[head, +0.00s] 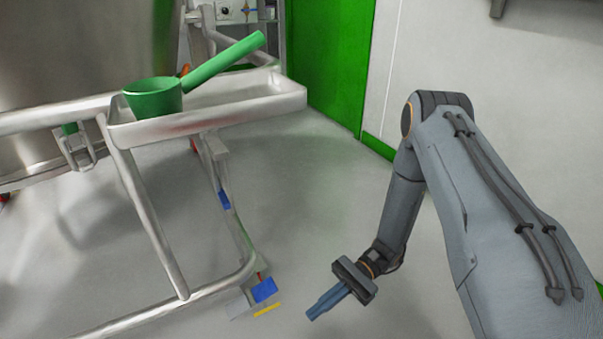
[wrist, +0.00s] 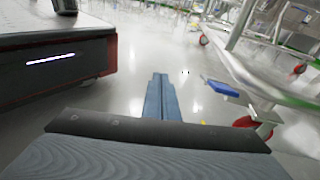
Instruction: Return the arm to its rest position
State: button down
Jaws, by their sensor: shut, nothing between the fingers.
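My gripper (head: 314,312) hangs low over the grey floor in the head view, at the end of my bent arm, pointing down and to the left. Its two blue fingers are together with nothing between them. In the wrist view the shut fingers (wrist: 161,80) point ahead over bare floor. The gripper is apart from the metal frame to its left and touches nothing that I can see.
A green scoop (head: 155,98) rests on a metal tray (head: 290,97) on a tubular frame (head: 150,215) at left. A blue part (head: 264,290) is low on that frame. A white wall (head: 500,60) and green door (head: 325,60) stand behind.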

jog(key=w+d+r+n+t+h, duration=0.2)
jog(key=d+r+n+t+h, duration=0.45)
jog(key=r, duration=0.65)
jog(key=w+d+r+n+t+h, duration=0.1)
jog(key=d+r+n+t+h, duration=0.3)
jog(key=d+r+t+h, duration=0.45)
jog(key=s+a+r+n+g+y+p, duration=0.5)
jog(key=s+a+r+p, duration=0.4)
jog(key=s+a+r, duration=1.1)
jog(key=d+r+m+h+p, duration=0.1)
jog(key=d+r+p, duration=0.5)
jog(key=r+p, duration=0.3)
jog(key=w+d+r+m+h+p, duration=0.1)
jog(key=d+r+p, duration=0.6)
jog(key=p, duration=0.8)
jog(key=d+r+m+h+p, duration=0.1)
jog(key=d+r+m+p, duration=0.2)
jog(key=d+r+p, duration=0.4)
notch_tip(320, 180, up, 6)
jog(key=p, duration=0.5)
jog(key=shift+w+g+p, duration=0.2)
jog(key=shift+g+p, duration=0.1)
jog(key=shift+p, duration=0.1)
